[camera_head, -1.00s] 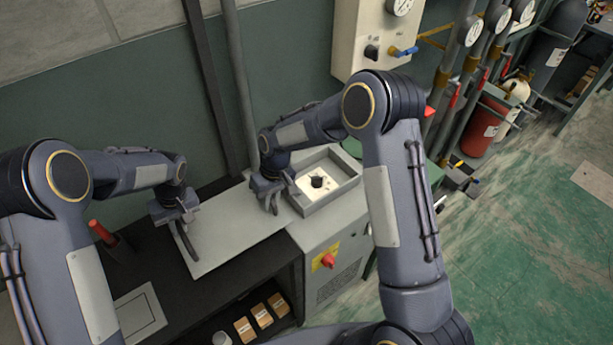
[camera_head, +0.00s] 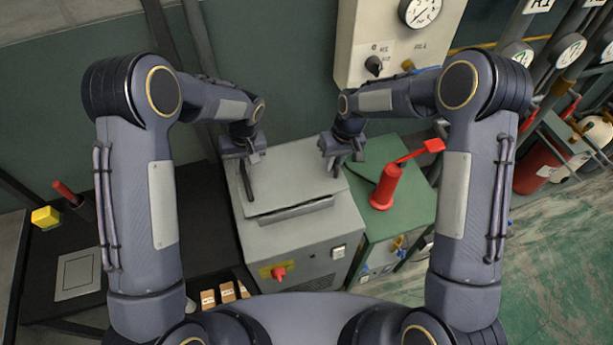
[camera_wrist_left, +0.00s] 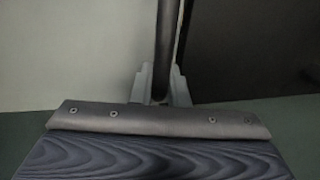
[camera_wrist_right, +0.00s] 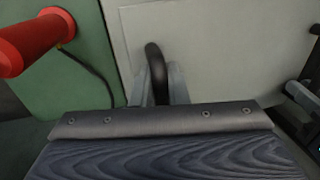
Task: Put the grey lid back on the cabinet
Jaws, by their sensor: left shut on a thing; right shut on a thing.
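The grey lid (camera_head: 292,172) lies over the top of the grey cabinet (camera_head: 310,255) in the head view. A strip of the cabinet's raised rim (camera_head: 290,213) shows in front of the lid. I cannot tell whether the lid rests on the cabinet or hangs just above it. My left gripper (camera_head: 244,158) is shut on the lid's left black handle (camera_wrist_left: 166,45). My right gripper (camera_head: 341,158) is shut on its right black handle (camera_wrist_right: 155,65). The cabinet's opening is hidden under the lid.
A red cylinder-shaped tool (camera_head: 384,188) stands on the green cabinet (camera_head: 408,215), close right of the lid. A wall panel with a gauge (camera_head: 421,11) is behind. The dark workbench at left holds a yellow block (camera_head: 45,217) and a red-handled tool (camera_head: 66,192).

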